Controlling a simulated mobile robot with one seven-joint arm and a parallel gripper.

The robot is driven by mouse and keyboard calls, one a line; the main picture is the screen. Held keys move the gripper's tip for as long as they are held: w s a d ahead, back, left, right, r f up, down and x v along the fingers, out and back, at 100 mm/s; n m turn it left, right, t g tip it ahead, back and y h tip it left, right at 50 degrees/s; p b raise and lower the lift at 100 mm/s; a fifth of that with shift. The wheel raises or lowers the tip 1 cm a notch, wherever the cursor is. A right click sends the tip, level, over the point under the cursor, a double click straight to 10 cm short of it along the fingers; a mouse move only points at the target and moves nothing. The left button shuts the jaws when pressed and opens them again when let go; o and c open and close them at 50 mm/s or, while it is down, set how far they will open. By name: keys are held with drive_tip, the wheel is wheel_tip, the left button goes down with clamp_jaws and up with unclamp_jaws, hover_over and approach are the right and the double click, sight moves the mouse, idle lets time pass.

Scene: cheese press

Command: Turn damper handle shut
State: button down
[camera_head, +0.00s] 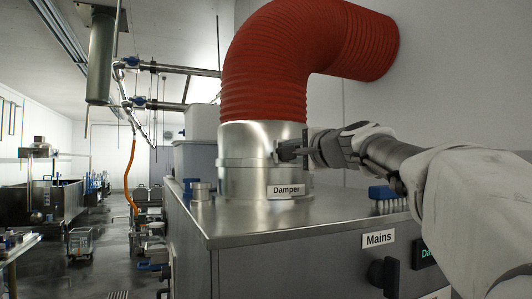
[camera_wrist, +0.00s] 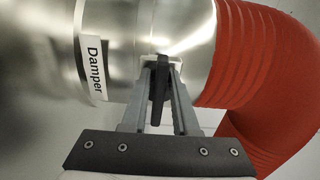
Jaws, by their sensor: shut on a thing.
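The damper is a shiny metal cylinder (camera_head: 240,158) with a "Damper" label (camera_head: 286,191), standing on a steel cabinet. Its dark handle (camera_wrist: 159,88) sticks out from the cylinder's side and sits between my gripper's fingers in the wrist view. My gripper (camera_head: 290,150) reaches the cylinder from the right in the head view and is shut on the handle. The label also shows left of the fingers in the wrist view (camera_wrist: 94,68). In the head view the handle is mostly hidden by the fingers.
A red corrugated duct (camera_head: 290,50) rises from the cylinder and bends right to the wall.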

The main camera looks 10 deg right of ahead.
drive_tip(key=c, duration=0.9)
unclamp_jaws()
drive_tip(key=shift+w+d, duration=0.1)
drive_tip(key=shift+d, duration=0.05)
drive_tip(key=shift+o, duration=0.2)
drive_tip(key=v, duration=1.7)
drive_tip(key=shift+s+b, duration=0.25)
drive_tip(key=shift+b, duration=0.1)
